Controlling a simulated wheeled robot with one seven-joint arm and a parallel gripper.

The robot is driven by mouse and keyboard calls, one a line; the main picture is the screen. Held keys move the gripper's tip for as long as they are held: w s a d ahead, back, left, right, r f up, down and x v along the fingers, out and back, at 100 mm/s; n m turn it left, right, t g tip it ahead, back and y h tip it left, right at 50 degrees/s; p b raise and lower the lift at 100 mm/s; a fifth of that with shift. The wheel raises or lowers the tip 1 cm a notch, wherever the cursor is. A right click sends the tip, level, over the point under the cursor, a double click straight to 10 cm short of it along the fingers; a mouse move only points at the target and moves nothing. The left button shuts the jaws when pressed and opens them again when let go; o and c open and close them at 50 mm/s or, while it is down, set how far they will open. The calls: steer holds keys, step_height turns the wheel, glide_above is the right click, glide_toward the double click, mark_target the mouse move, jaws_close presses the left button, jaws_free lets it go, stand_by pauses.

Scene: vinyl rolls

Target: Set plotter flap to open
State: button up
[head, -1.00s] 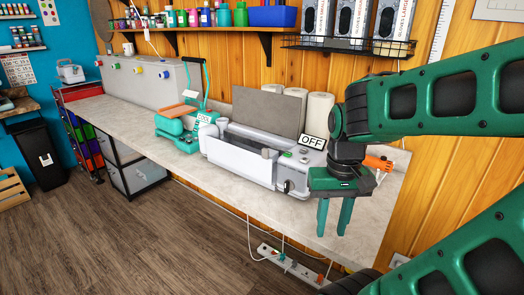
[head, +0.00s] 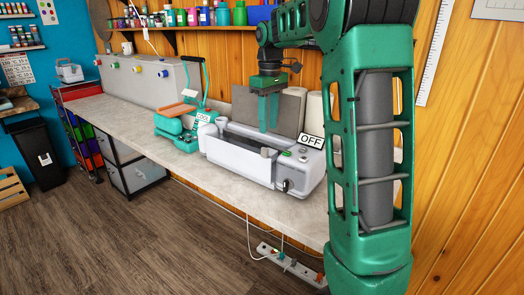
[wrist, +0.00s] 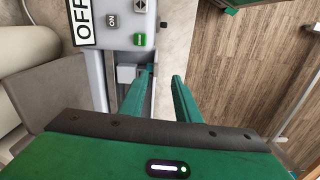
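The plotter is the white machine (head: 238,158) on the bench, with a long front panel and an OFF sign (head: 311,141) at its right end. A grey panel (head: 290,112) stands upright behind it; I cannot tell which panel is the flap. My gripper (head: 268,130) points down over the plotter, in front of the grey panel, with its fingers apart and nothing between them. In the wrist view my gripper (wrist: 164,73) is open beside the plotter's control end (wrist: 128,35), which has an ON label and a green button. Contact with the plotter cannot be told.
A teal heat press (head: 178,125) with a COOL sign stands left of the plotter. White rolls (head: 315,108) stand behind it, partly hidden by my arm. The bench top (head: 225,187) is clear along its front edge. A power strip (head: 290,262) hangs below.

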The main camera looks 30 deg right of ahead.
mark_target(265, 148)
steer(key=shift+w+f+n, duration=0.25)
steer(key=shift+w+n, duration=0.15)
steer(key=shift+w, duration=0.6)
step_height(265, 148, down, 10)
steer(key=shift+f, duration=0.1)
steer(key=shift+c, duration=0.6)
jaws_close()
